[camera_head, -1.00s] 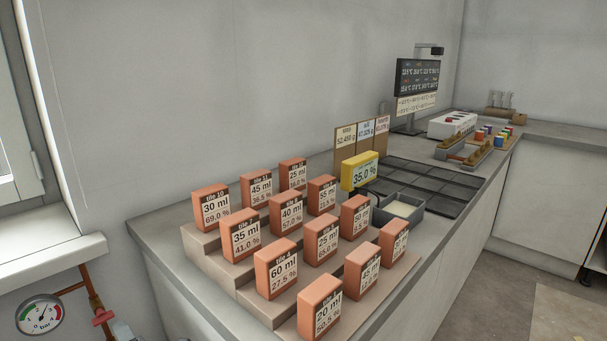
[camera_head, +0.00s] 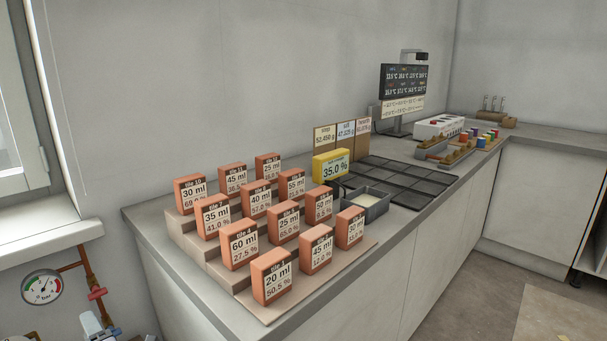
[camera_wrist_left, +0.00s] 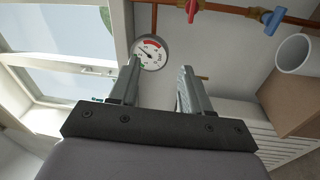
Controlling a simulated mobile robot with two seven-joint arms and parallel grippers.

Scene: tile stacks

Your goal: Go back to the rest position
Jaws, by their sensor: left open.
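My left gripper (camera_wrist_left: 160,68) shows in the left wrist view. Its two fingers are apart with nothing between them, and they point towards a wall with a round pressure gauge (camera_wrist_left: 151,52). In the head view I cannot clearly make out either gripper. My right gripper is in neither view. In the head view, several orange-red labelled tiles stand in rows on a stepped stand (camera_head: 222,274) on the counter. No gripper touches them.
The grey counter (camera_head: 150,230) runs along the wall, with a yellow display (camera_head: 331,166), a grey tray (camera_head: 366,209) and a dark grid (camera_head: 405,178). In the wrist view are a window (camera_wrist_left: 62,55), a copper pipe (camera_wrist_left: 235,10), a blue valve handle (camera_wrist_left: 274,19) and a white cylinder (camera_wrist_left: 294,53).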

